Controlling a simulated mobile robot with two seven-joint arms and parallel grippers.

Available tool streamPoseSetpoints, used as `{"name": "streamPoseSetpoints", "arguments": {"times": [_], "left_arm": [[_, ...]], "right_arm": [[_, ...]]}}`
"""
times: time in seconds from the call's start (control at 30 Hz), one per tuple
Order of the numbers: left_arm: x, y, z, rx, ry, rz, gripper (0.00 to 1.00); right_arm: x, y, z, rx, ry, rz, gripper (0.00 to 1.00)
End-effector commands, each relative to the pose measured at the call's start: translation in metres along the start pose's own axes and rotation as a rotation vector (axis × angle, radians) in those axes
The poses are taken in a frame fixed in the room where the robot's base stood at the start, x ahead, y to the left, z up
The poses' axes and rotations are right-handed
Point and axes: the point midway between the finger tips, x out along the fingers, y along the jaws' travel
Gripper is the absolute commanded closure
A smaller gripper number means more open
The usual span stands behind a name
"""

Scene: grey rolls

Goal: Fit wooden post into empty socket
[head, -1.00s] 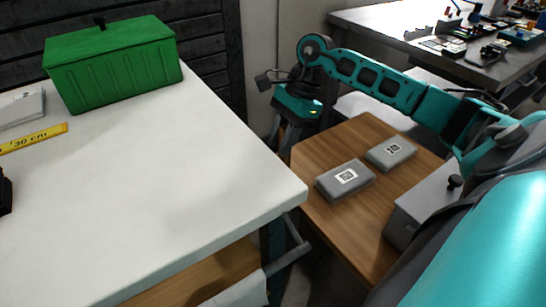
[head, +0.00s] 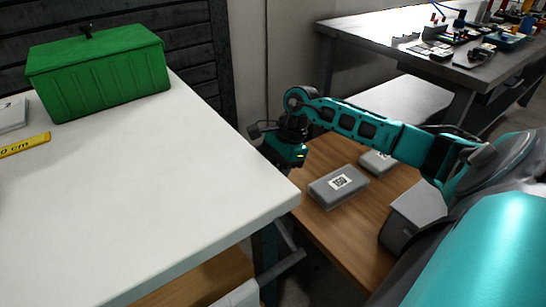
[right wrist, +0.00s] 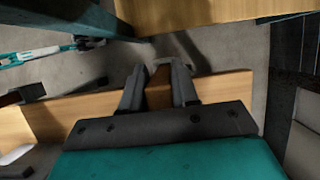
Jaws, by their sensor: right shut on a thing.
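A brown wooden post (right wrist: 159,94) sits between the two dark fingers of my right gripper (right wrist: 159,72) in the right wrist view. The gripper is shut on it, and only a short part of the post shows. In the head view my right gripper (head: 286,152) hangs beyond the right edge of the white table, at the left of the wooden surface. Its fingers and the post are hidden there. No empty socket can be made out in either view. My left gripper is not in view.
The white table (head: 150,190) is largely bare, with a green lidded box (head: 100,75) and a yellow ruler (head: 22,145) at its far left. Grey boxes (head: 338,187) with printed codes lie on a lower wooden surface (head: 345,235). A cluttered workbench (head: 400,62) stands behind.

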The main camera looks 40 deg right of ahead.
Motion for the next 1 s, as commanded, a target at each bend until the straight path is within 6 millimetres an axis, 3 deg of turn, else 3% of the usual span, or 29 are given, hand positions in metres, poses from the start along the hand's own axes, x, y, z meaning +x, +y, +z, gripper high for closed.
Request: {"name": "streamPoseSetpoints", "arguments": {"times": [0.1,0.13,0.4,0.73,1.0], "left_arm": [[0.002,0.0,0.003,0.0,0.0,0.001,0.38],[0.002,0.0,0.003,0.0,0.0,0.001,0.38],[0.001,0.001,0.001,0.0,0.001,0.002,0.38],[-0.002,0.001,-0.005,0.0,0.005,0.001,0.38],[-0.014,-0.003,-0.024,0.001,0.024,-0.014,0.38]], "right_arm": [[0.004,0.0,-0.001,0.0,0.0,0.0,1.0],[0.003,0.0,-0.001,0.0,0.0,0.0,0.7],[0.002,0.0,-0.001,0.0,0.0,0.001,0.45],[-0.004,0.0,0.001,0.0,0.0,0.0,0.45],[-0.06,0.0,0.002,0.0,0.003,-0.002,0.45]]}}
